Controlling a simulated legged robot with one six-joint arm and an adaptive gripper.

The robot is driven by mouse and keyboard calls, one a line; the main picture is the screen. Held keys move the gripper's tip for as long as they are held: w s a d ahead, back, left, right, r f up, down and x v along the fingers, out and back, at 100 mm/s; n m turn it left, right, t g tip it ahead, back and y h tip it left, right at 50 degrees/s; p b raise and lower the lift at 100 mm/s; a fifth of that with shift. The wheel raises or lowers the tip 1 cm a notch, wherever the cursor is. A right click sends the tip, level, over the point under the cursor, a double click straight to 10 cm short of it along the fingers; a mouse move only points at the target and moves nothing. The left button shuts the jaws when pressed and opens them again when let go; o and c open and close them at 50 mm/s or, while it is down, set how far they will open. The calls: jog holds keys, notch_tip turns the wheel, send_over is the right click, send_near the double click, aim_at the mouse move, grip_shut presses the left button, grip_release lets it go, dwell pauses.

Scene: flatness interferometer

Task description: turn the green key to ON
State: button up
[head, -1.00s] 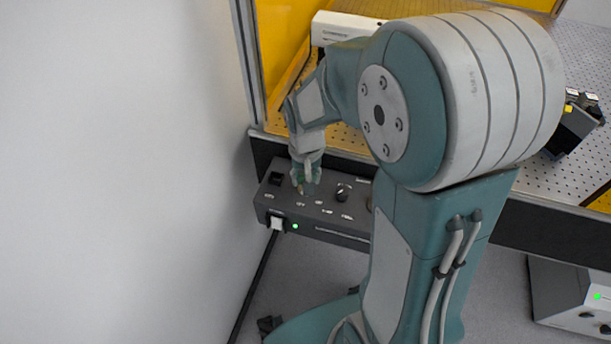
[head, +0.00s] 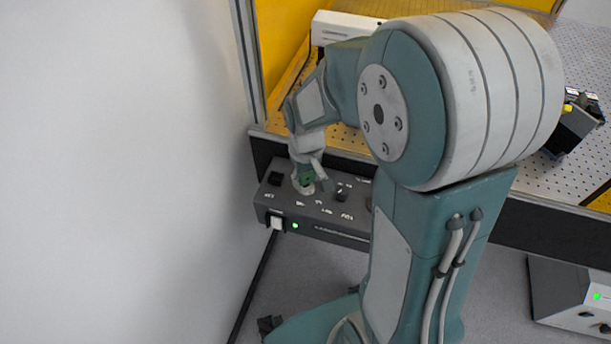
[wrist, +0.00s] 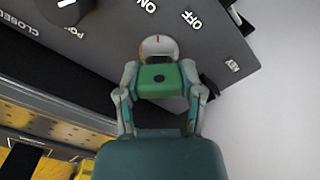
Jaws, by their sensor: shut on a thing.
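The green key (wrist: 160,80) is a green block with a dark round hole, in front of a silver round lock (wrist: 158,46) on the dark control box (head: 330,220). A small red mark shows on the lock's face. The white ON label (wrist: 148,6) lies just beyond the lock, with OFF (wrist: 193,20) to its right. The red mark points roughly towards ON. My gripper (wrist: 160,92) is shut on the key, one finger on each side. In the head view my gripper (head: 308,183) is at the box top, and a bit of green shows between its fingers.
A black knob (head: 341,194) stands right of my gripper on the box; a dark switch (head: 275,179) is left. A green lamp (head: 295,226) glows on the front. A white wall (head: 120,170) is close at left. The perforated optical table (head: 500,200) lies behind.

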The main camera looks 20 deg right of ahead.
aim_at(306, 173)
jog(key=shift+s+f+n, duration=0.1)
jog(key=shift+f+n, duration=0.05)
jog(key=shift+n, duration=0.15)
jog(key=o, duration=1.2)
jog(key=shift+n, duration=0.3)
jog(key=shift+c, duration=0.2)
jog(key=shift+r, duration=3.6)
